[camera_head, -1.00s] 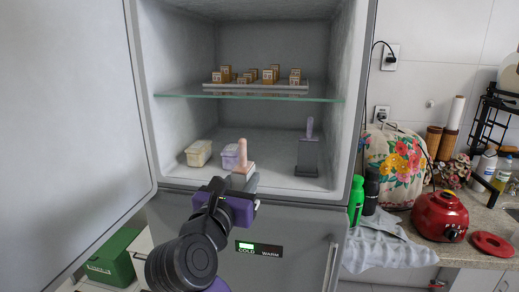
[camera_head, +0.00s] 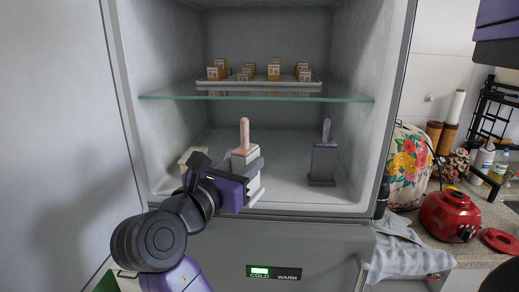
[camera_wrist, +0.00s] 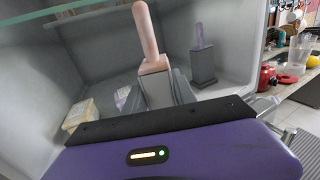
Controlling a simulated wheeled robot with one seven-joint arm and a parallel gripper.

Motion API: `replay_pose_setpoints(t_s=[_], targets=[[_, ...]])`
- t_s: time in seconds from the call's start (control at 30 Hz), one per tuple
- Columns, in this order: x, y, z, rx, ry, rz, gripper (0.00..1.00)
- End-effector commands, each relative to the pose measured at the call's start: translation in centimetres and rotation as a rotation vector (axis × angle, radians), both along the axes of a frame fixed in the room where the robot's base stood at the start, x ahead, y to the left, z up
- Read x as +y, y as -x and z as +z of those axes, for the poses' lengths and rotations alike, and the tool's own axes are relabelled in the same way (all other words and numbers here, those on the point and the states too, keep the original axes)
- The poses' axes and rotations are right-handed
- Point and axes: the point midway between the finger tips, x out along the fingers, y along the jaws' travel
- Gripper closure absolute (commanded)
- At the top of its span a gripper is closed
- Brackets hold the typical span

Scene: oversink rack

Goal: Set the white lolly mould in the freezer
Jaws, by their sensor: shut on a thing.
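The white lolly mould (camera_head: 252,160) is a pale upright block with a pink rounded top (camera_head: 244,134). My gripper (camera_head: 247,172) is shut on its sides. It is at the front of the open freezer compartment (camera_head: 290,194), just above or at its floor; contact with the floor cannot be told. In the wrist view the mould (camera_wrist: 156,86) stands upright between the fingers (camera_wrist: 158,92), its lower part hidden by my gripper.
A dark grey mould (camera_head: 323,162) with a purple top stands at right on the compartment floor. A cream tub (camera_head: 189,157) and a lilac tub (camera_wrist: 122,98) are at left. A glass shelf (camera_head: 257,97) above holds a tray of small boxes. Floor between the moulds is clear.

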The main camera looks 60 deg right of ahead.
Motion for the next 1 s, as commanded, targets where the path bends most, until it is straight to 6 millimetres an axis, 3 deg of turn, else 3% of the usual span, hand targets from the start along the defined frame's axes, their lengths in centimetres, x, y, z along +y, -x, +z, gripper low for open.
replay_pose_setpoints(t_s=[0.7,0.9,1.0], targets=[[-15.9,0.1,0.2,0.000,0.000,-0.004,1.00],[-17.4,0.0,-0.1,0.000,0.001,0.000,1.00],[-17.4,0.0,-1.2,0.004,-0.001,0.001,1.00]])
